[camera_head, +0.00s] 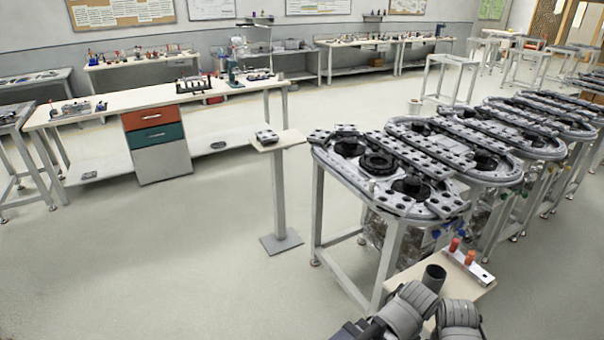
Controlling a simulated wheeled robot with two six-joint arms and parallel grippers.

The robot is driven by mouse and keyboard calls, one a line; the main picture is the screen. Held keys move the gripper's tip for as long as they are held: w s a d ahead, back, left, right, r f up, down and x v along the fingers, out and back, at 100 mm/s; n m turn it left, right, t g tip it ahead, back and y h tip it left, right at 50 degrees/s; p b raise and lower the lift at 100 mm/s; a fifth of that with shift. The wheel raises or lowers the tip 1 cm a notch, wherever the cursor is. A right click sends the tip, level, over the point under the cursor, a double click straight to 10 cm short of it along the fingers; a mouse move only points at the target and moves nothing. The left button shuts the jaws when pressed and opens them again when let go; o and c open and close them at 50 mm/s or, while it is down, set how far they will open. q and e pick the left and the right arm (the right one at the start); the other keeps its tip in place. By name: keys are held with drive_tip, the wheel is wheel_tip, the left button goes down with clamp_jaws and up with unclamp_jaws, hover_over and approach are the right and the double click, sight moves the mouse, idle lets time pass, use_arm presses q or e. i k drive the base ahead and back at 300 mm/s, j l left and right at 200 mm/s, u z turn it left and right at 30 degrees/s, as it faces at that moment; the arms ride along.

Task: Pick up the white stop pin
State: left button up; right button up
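I cannot make out a white stop pin in the head view. A small white rack (468,263) stands on a light side table (479,292) at the lower right. A red pin (454,244) and an orange pin (470,257) stand upright in it. A dark, open-topped cup (433,278) stands on the same table, left of the rack. Grey links of my own arm show at the bottom edge, in front of this table, and hide part of it. Neither gripper's fingers show.
The ring track (385,170) on its metal frame stands behind the side table, with more tracks toward the back right. A pedestal (280,195) stands left of it. A workbench (110,107) with drawers is at the left. The floor at the lower left is clear.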

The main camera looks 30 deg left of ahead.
sight(372, 181)
drive_tip(key=i+j+u, duration=0.25)
drive_tip(key=u, duration=0.25)
drive_tip(key=i+l+z, duration=0.2)
drive_tip(key=l, duration=0.2)
drive_tip(key=i+l+z, duration=0.2)
drive_tip(key=l, duration=0.15)
drive_tip(key=i+l+z, duration=0.2)
drive_tip(key=l, duration=0.15)
